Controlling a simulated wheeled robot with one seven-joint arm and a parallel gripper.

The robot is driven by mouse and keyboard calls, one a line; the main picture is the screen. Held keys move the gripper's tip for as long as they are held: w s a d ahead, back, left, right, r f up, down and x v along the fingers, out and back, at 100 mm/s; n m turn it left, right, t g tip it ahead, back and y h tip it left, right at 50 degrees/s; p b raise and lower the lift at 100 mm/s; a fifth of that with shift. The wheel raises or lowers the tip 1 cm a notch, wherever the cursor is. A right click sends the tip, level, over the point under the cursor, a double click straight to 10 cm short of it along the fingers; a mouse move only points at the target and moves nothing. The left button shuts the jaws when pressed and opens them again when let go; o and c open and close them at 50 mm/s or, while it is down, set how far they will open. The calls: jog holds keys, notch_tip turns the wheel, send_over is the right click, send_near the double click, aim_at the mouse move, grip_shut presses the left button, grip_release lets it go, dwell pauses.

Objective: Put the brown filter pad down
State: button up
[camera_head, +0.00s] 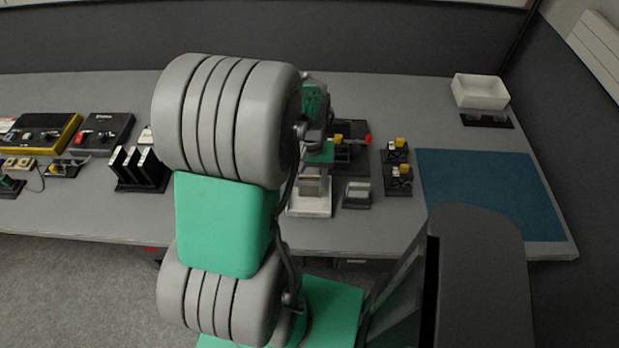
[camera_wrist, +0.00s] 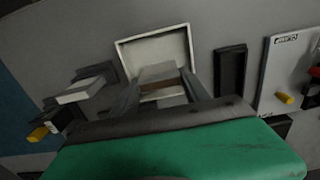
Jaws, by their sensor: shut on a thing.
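My gripper (camera_wrist: 163,95) is shut on the brown filter pad (camera_wrist: 162,91), which shows as a brown strip with pale grey faces between the two fingers. Beyond the fingers in the wrist view is a shallow white tray (camera_wrist: 184,36) with a raised rim. The pad overlaps the tray's inside in this view; I cannot tell whether it touches the tray floor. In the head view the white tray (camera_head: 309,208) lies near the front of the bench, with my gripper over it. My own arm hides much of the gripper there, and the pad is hard to make out.
Just right of the tray in the head view stands a black holder with a grey block (camera_head: 357,194). Black fixtures with yellow parts (camera_head: 398,170) stand further right, then a blue mat (camera_head: 490,195) with free room. A white bin (camera_head: 480,91) is at the back right. Black upright slots (camera_head: 138,168) stand left.

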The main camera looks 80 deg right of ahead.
jog(key=shift+f, duration=0.3)
jog(key=o, duration=1.4)
jog(key=shift+c, duration=0.2)
notch_tip(320, 180, up, 13)
jog(key=w+a+r+n+h, duration=0.1)
jog(key=w+a+n, duration=0.3)
jog(key=w, duration=0.6)
jog(key=w+a+n, duration=0.3)
jog(key=w+a, duration=0.3)
jog(key=w, duration=0.3)
jog(key=w+a+n+t, duration=0.1)
jog(key=w+a+n, duration=0.3)
jog(key=a, duration=0.9)
jog(key=w+a+n+t+y, duration=0.1)
jog(key=w+a+n+t, duration=0.1)
jog(key=a, duration=1.1)
jog(key=w+n, duration=0.1)
jog(key=n, duration=0.1)
jog(key=shift+w+r+n+t+b, duration=0.3)
jog(key=shift+w+r+b, duration=0.05)
jog(key=shift+r, duration=0.05)
